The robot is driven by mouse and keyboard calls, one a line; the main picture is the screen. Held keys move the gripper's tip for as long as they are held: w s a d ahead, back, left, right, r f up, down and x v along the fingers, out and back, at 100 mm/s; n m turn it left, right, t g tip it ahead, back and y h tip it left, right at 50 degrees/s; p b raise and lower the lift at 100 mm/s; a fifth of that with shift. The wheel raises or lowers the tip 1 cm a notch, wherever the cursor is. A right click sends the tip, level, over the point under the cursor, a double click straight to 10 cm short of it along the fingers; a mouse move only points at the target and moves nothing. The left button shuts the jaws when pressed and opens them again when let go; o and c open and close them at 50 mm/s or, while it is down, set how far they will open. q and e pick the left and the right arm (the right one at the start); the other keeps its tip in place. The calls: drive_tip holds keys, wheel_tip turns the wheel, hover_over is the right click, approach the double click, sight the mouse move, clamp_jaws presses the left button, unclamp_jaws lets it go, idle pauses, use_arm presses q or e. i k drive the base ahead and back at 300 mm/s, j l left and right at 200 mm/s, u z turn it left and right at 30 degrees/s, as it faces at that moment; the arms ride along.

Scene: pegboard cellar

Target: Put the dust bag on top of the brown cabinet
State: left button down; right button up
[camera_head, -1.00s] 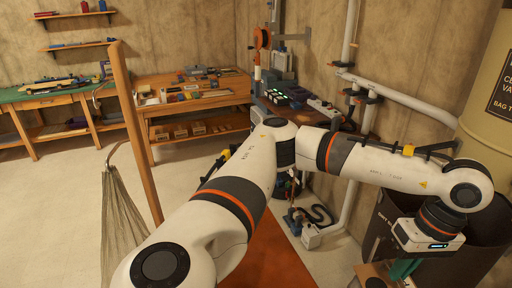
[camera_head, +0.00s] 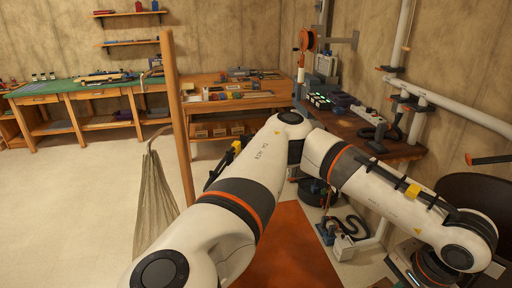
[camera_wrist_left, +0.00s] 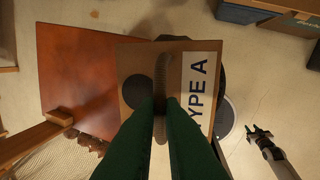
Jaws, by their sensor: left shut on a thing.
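A wooden post (camera_head: 178,120) with a hanging net (camera_head: 155,205) stands left of the reddish-brown top. A hose device (camera_head: 342,240) sits on the floor to its right. A dark bin (camera_head: 480,195) and pipes (camera_head: 450,107) line the right wall. Workbenches (camera_head: 245,100) stand behind.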

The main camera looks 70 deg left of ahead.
sight(275, 271)
drive_tip(key=i+u, duration=0.2)
drive_tip(key=u, duration=1.25)
drive_tip(key=i+l, duration=0.2)
drive_tip(key=l, duration=0.15)
drive_tip(key=i+l+u, duration=0.1)
drive_tip(key=i+l, duration=0.15)
drive_tip(key=l, duration=0.1)
